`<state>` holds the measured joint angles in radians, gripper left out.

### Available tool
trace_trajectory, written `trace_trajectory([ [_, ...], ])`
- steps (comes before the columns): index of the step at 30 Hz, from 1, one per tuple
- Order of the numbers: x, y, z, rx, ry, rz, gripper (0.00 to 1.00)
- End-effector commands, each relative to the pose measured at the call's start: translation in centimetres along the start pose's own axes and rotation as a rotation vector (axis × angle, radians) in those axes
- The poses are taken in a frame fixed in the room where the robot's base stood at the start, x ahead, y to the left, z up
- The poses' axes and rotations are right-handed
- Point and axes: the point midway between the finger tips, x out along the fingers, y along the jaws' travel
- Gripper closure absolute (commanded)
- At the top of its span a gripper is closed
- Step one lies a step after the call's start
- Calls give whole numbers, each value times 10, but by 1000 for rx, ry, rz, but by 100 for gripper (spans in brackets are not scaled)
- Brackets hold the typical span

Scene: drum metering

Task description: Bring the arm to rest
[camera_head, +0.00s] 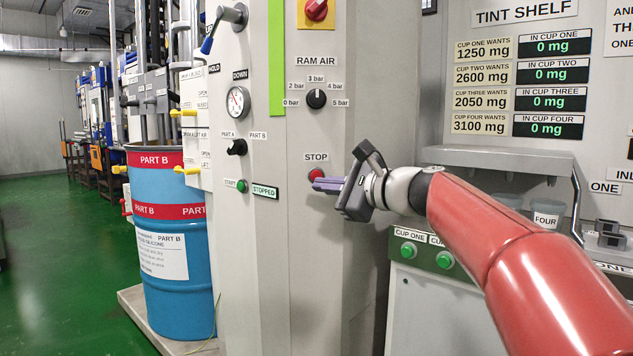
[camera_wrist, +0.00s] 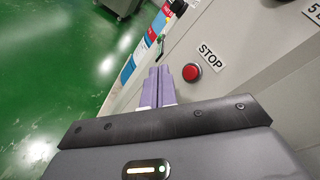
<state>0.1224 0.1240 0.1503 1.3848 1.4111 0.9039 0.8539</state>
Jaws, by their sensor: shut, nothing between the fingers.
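My gripper (camera_head: 322,185) is shut and empty, its two purple fingers side by side. In the head view my red arm reaches in from the lower right, and the fingertips are just in front of the grey panel, below the red STOP button (camera_head: 316,174). In the wrist view the closed fingers (camera_wrist: 157,80) point up the picture, and the STOP button (camera_wrist: 191,72) is to their right with a visible offset. I cannot tell the exact gap between the fingertips and the panel.
A blue PART B drum (camera_head: 168,255) stands on a low platform at left. The panel carries a RAM AIR knob (camera_head: 317,98), a gauge (camera_head: 238,103) and a green START button (camera_head: 241,186). A tint shelf (camera_head: 500,160) with cups is behind my arm. Green floor (camera_head: 60,270) is open at left.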

Motion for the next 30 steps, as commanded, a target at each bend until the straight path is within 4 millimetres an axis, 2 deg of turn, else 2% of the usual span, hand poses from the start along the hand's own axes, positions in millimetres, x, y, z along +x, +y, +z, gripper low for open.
trace_trajectory([
  [15, 0, 0, 0, -3, 1, 1, 100],
  [18, -5, 12, 1, -51, 29, 29, 100],
  [20, -14, 30, 1, -123, 72, 72, 100],
  [23, -41, 79, -4, -321, 180, 201, 100],
  [26, -85, 140, -17, -566, 291, 382, 100],
  [30, -155, 219, -40, -881, 390, 654, 100],
])
